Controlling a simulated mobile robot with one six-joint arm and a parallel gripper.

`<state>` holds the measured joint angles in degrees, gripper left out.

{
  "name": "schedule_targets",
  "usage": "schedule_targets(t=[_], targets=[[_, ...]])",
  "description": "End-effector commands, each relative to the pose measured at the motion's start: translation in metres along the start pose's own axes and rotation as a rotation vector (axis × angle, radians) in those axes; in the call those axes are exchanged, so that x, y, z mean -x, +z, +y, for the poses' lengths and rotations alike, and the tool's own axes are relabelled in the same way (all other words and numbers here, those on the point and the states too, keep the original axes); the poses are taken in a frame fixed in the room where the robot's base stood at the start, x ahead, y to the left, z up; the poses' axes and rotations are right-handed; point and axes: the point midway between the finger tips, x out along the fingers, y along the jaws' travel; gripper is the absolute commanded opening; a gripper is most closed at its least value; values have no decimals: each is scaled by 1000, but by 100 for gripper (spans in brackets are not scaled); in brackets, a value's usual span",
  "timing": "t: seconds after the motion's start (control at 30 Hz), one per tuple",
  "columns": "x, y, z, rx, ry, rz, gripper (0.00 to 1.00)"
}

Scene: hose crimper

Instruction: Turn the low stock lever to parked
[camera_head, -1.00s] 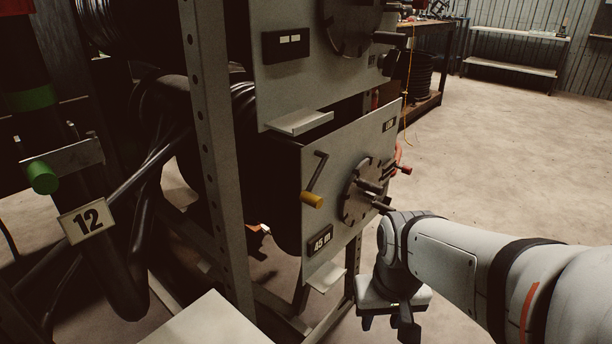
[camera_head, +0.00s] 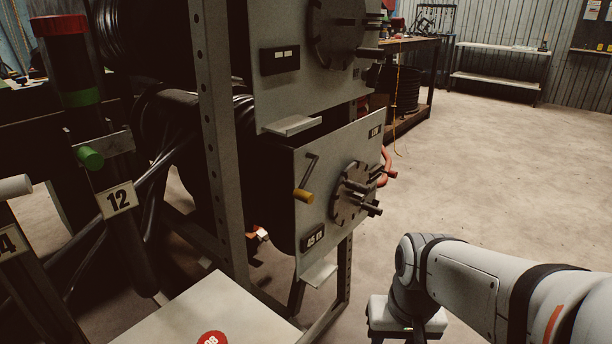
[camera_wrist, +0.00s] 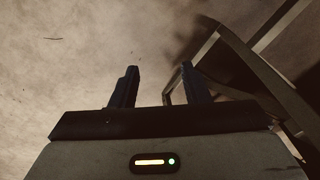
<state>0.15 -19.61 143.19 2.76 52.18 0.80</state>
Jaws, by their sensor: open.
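A small crank-shaped lever with a yellow grip (camera_head: 303,195) is mounted on the lower grey panel (camera_head: 333,140) of the rack. Its thin dark arm slants down and left from its pivot to the grip. I take it for the low stock lever, but the small plates are too blurred to confirm this. My gripper (camera_wrist: 158,78) is open and empty in the wrist view, over bare floor and beside a dark metal frame.
A round hub with protruding pegs (camera_head: 354,194) sits right of the lever. A small ledge (camera_head: 318,275) juts below the panel. The rack post (camera_head: 215,110) stands left. A pale surface (camera_head: 190,318) with a red disc lies in front. Open floor (camera_head: 480,170) spreads right.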

Motion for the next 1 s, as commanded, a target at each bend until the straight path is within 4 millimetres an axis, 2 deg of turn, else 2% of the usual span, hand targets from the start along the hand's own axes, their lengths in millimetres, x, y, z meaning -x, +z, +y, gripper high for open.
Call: schedule_targets(t=[0.07, 0.13, 0.27, 0.4, 0.57, 0.67, 0.8, 0.9, 1.0], targets=[[1, 1, -8, -96, -61, -43, 42], [2, 2, -25, -219, -148, -103, 42], [10, -4, -68, -523, -359, -260, 42], [30, -28, -112, -872, -599, -451, 42], [61, -79, -142, -1255, -876, -676, 42], [79, -118, -147, -1473, -1051, -809, 42], [98, -169, -136, -1709, -1271, -960, 42], [105, -194, -124, -1816, -1392, -1030, 42], [109, -209, -115, -1879, -1470, -1073, 42]])
